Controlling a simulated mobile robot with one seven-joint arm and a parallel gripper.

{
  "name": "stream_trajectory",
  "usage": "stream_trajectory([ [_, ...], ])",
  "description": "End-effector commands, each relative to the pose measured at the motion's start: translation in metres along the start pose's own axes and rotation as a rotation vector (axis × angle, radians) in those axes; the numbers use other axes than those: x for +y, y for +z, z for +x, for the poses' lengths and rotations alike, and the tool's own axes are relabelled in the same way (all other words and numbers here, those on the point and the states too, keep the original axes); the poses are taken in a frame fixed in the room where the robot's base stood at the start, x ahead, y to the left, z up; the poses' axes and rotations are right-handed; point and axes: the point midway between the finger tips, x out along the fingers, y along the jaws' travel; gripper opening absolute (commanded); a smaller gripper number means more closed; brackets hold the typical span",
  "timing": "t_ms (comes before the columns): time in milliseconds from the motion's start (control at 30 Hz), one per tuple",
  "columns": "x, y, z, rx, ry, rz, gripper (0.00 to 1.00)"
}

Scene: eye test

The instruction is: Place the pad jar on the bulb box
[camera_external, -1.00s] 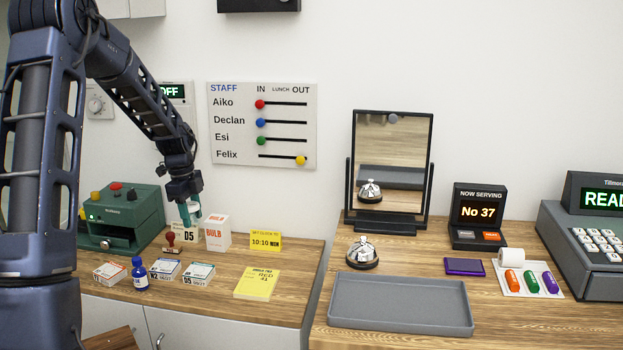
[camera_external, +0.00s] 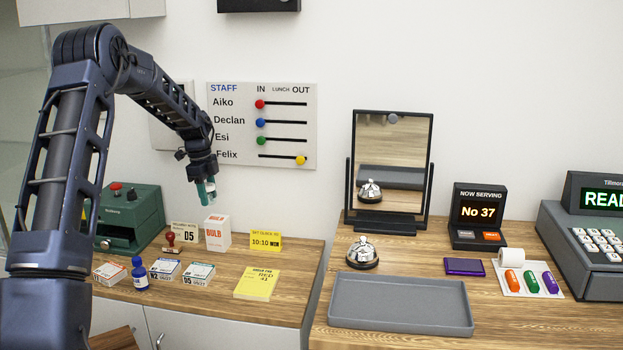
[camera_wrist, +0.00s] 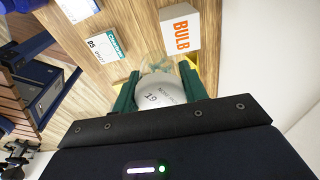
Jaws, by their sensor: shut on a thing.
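The pad jar (camera_wrist: 157,95) is a rounded jar with a pale printed lid and a clear body, seen from its lid end in the wrist view. My gripper (camera_wrist: 160,98) is shut on it, with one green finger on each side. In the external view my gripper (camera_external: 206,192) is in the air, above and slightly left of the bulb box (camera_external: 218,235); the jar barely shows there between the fingers. The white bulb box with red lettering stands upright on the wooden counter. It also shows in the wrist view (camera_wrist: 181,30), beyond the jar and apart from it.
Small boxes, a blue bottle (camera_external: 139,274) and a yellow pad (camera_external: 257,283) lie in front. A green machine (camera_external: 131,220) stands left.

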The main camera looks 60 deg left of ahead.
Motion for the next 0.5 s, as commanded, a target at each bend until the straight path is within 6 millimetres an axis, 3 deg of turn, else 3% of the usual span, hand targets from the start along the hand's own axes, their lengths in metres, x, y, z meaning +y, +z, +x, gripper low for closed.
stream_trajectory([
  [267,-0.037,0.000,0.001,0.000,0.000,0.002,0.20],
  [500,-0.037,0.003,0.018,0.000,0.000,0.001,0.20],
])
